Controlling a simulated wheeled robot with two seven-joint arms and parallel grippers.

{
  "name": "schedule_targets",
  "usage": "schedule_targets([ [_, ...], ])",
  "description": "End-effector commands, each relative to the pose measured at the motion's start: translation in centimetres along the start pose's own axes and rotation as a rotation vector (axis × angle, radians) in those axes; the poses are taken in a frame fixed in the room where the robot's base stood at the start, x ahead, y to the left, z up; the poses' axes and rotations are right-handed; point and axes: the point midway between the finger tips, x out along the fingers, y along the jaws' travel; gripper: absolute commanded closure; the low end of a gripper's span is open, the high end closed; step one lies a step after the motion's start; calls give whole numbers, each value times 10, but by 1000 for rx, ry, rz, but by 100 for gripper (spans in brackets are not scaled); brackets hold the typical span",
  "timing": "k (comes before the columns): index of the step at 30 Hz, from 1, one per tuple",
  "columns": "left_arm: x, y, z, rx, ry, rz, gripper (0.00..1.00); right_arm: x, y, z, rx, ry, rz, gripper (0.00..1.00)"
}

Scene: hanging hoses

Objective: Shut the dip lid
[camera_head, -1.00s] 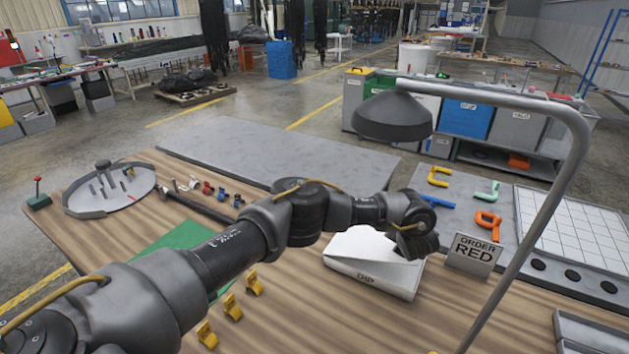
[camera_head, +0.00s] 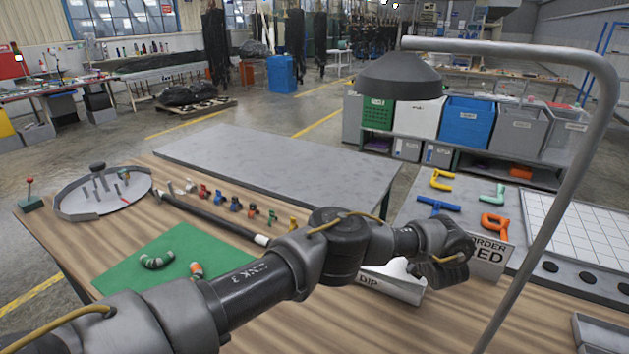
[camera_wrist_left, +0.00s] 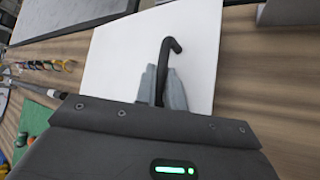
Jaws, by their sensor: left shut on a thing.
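The white dip box (camera_head: 402,290), marked DIP, stands on the wooden bench, mostly hidden behind my left arm in the head view. A broad white panel, seemingly its lid (camera_wrist_left: 203,45), fills the middle of the left wrist view; its angle to the box is hard to tell. My left gripper (camera_wrist_left: 163,75) is shut on a black hooked rod (camera_wrist_left: 168,48) over this panel. Whether the rod is fixed to the lid cannot be seen. In the head view my left gripper (camera_head: 445,268) is at the right end of the box. My right gripper is not in view.
An order sign (camera_head: 488,258) stands just right of my gripper. A lamp (camera_head: 400,75) on a bent pole (camera_head: 560,190) rises at the right. A green mat (camera_head: 135,275) with hose pieces lies left. Coloured fittings lie behind; the grey slab (camera_head: 270,165) is bare.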

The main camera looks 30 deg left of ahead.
Motion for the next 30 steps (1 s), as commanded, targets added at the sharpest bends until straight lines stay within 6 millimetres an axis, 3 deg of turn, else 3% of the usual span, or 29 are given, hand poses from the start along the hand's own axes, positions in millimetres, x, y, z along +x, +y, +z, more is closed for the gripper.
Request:
schedule_targets([
  [1,9,0,-6,8,4,24,100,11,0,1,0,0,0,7],
  [6,12,-5,-8,31,5,51,100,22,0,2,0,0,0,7],
  [14,11,-6,-8,39,4,59,100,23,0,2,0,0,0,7],
  [22,17,-13,-13,63,3,86,100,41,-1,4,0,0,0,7],
  [28,16,-12,-12,65,3,88,100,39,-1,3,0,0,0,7],
  [29,16,-12,-12,65,3,88,88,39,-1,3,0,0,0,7],
  [30,16,-12,-12,64,3,88,83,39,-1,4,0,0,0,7],
])
